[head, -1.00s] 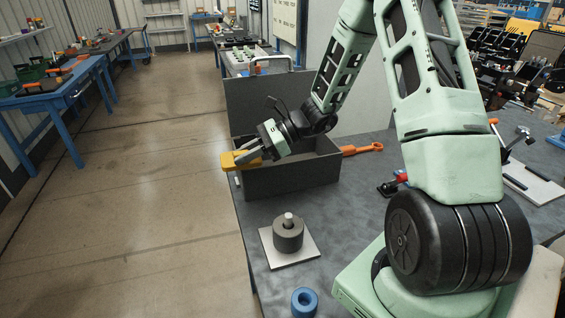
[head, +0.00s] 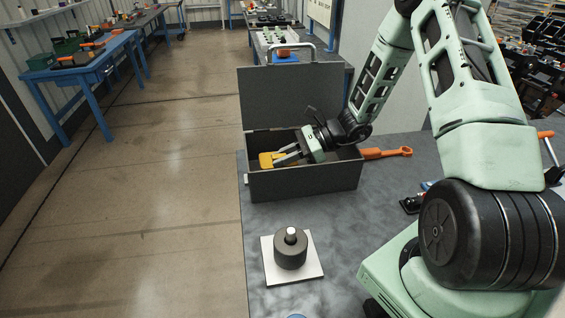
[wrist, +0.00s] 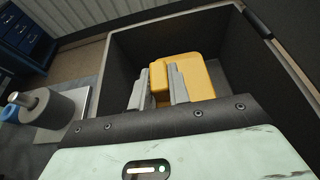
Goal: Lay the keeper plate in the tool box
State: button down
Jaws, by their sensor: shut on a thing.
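The keeper plate (head: 268,160) is a yellow piece with a raised block. My gripper (head: 278,157) is shut on it. In the wrist view the yellow plate (wrist: 196,75) shows between and beyond the grey fingers (wrist: 158,88). The tool box (head: 305,184) is a dark grey open box with its lid (head: 290,97) raised at the back. The gripper and plate are inside the box's opening, towards its left end. In the wrist view the box wall (wrist: 127,65) surrounds the plate. I cannot tell whether the plate touches the box floor.
A dark cylinder (head: 290,255) with a pale pin stands on a white plate (head: 308,270) in front of the box. An orange-handled tool (head: 388,153) lies right of the box. The grey table (head: 390,190) has bare room between them.

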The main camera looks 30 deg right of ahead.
notch_tip(320, 180, down, 2)
jog(key=shift+f, duration=0.1)
